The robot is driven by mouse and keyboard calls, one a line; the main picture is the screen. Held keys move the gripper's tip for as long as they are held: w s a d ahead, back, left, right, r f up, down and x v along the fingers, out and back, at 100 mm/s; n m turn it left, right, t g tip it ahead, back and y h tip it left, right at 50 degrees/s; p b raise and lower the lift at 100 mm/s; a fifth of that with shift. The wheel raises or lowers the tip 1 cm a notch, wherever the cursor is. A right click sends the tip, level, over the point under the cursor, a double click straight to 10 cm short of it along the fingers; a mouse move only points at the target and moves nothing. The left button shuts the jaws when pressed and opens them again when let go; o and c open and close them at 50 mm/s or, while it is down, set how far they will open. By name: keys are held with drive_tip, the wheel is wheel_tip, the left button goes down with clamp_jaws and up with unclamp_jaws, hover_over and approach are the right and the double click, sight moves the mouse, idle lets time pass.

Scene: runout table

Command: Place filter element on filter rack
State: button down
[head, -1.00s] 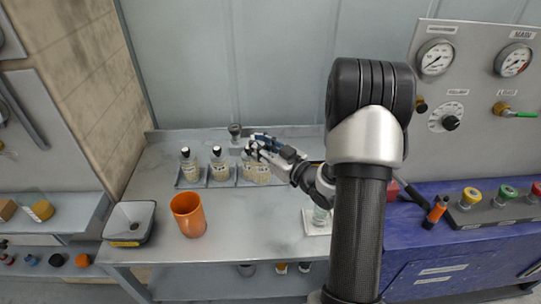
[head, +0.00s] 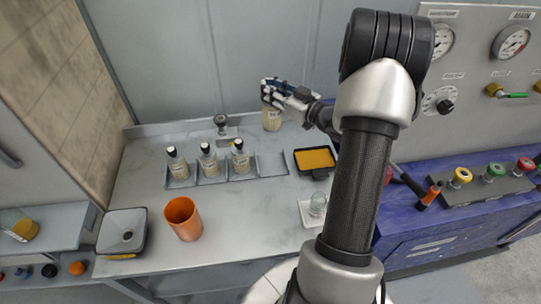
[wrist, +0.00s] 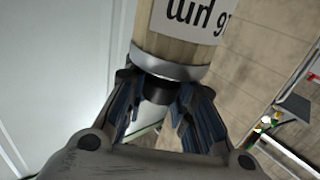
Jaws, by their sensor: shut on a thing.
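My gripper (head: 270,90) is shut on a filter element (head: 271,120), gripped by its dark neck. The element hangs above the back of the table, roughly upright. In the wrist view, the filter element (wrist: 180,45) shows a tan body, a metal end band and a white label with "µm" upside down; my fingers (wrist: 160,100) close around the neck. The filter rack (head: 270,165) is a grey row of compartments on the table, below and in front of the held element. Three similar elements with dark tops stand in its left compartments; the rightmost one is empty.
A black tray with a yellow-orange inside (head: 315,158) lies right of the rack. A small knobbed fitting (head: 221,122) stands behind the rack.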

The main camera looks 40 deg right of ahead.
wheel_tip(320, 180, down, 20)
drive_tip(key=b, duration=0.4)
drive_tip(key=shift+r, duration=0.25)
drive_tip(key=shift+f+b, duration=0.15)
drive_tip(key=shift+b, duration=0.2)
drive_tip(key=c, duration=2)
unclamp_jaws()
drive_tip(key=shift+f, duration=0.1)
drive_tip(key=o, duration=0.7)
drive_tip(key=shift+c, duration=0.2)
drive_tip(key=shift+r, duration=0.2)
